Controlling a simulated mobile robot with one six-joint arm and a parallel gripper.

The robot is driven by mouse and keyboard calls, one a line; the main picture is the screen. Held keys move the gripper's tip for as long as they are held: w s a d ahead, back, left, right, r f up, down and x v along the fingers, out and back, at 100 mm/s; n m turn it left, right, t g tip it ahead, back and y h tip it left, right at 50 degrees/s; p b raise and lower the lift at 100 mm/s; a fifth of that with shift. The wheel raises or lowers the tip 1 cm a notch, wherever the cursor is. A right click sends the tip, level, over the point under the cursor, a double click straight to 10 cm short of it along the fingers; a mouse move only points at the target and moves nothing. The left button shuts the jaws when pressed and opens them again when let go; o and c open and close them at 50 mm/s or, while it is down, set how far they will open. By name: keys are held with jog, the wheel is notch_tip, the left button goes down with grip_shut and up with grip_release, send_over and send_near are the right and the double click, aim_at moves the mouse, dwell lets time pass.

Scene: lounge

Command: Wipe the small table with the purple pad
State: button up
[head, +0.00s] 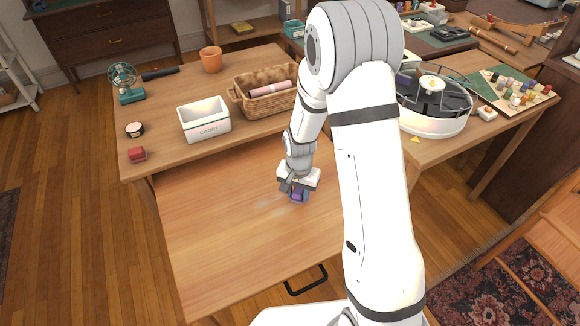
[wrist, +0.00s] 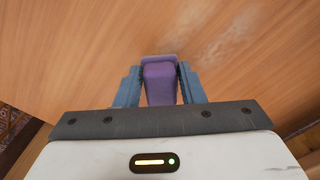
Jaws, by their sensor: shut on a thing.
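The small table (head: 215,235) is a low wooden top in front of the larger table. My gripper (head: 297,192) is over its middle right part and is shut on the purple pad (head: 297,197). In the wrist view, the purple pad (wrist: 160,82) sits between the two blue-grey fingers of my gripper (wrist: 159,88). The pad's far end is at or just above the wood; I cannot tell whether it touches. A pale smudge (wrist: 232,40) shows on the wood ahead and to the right of the pad. In the head view, faint pale marks lie left of my gripper.
The larger table (head: 165,120) behind holds a white box (head: 204,121), a wicker basket (head: 264,98), a teal fan (head: 124,84), a red block (head: 137,154) and a terracotta pot (head: 211,60). A round white organizer (head: 432,122) stands at right. The small table's left part is bare.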

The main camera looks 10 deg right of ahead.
jog(key=shift+r+p, duration=1.75)
jog(key=shift+r, duration=1.15)
jog(key=shift+f, duration=0.1)
